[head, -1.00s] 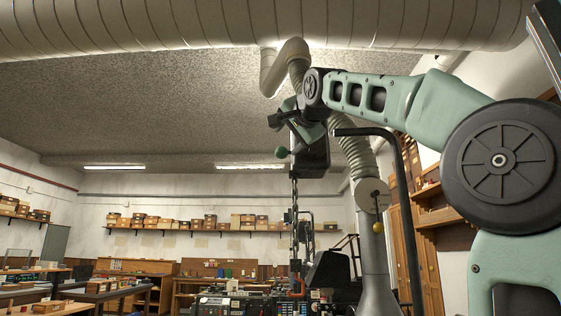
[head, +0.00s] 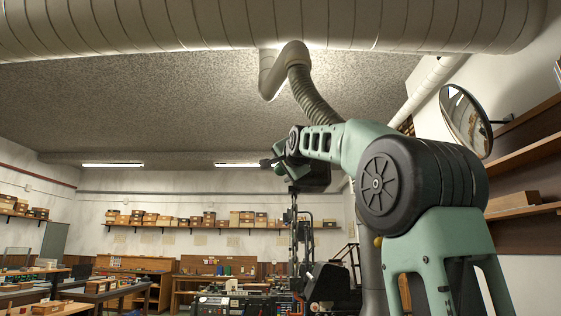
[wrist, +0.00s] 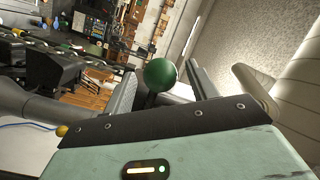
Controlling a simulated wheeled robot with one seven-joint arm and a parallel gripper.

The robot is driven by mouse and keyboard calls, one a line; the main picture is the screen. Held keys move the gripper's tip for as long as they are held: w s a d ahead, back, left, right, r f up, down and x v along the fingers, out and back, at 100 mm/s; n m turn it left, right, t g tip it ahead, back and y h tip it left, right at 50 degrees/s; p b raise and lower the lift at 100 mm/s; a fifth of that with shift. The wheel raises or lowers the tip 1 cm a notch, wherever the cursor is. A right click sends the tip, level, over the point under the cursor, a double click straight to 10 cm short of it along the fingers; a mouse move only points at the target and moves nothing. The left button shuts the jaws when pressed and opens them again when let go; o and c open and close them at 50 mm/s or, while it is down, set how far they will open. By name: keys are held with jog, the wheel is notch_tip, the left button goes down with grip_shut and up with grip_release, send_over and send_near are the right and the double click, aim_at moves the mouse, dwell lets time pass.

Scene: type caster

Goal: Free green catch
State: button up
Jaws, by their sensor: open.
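The green catch shows in the wrist view as a round green knob (wrist: 160,75) on a dark stem. My gripper (wrist: 162,88) is open, with one grey finger on each side of the knob. The knob appears between the fingers; I cannot tell whether either finger touches it. In the head view my gripper (head: 268,162) is at the end of my arm, beside a dark hanging box (head: 312,176). The green knob cannot be made out in the head view, where my arm and gripper crowd that spot.
A chain (head: 293,225) hangs below the dark box. A ribbed hose (head: 312,97) comes down behind my arm from a large duct (head: 250,25). A small yellow ball (wrist: 62,130) shows at lower left in the wrist view. A round mirror (head: 466,120) and shelves are at right.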

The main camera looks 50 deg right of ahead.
jog(key=shift+p+x, duration=0.3)
jog(key=shift+x, duration=0.75)
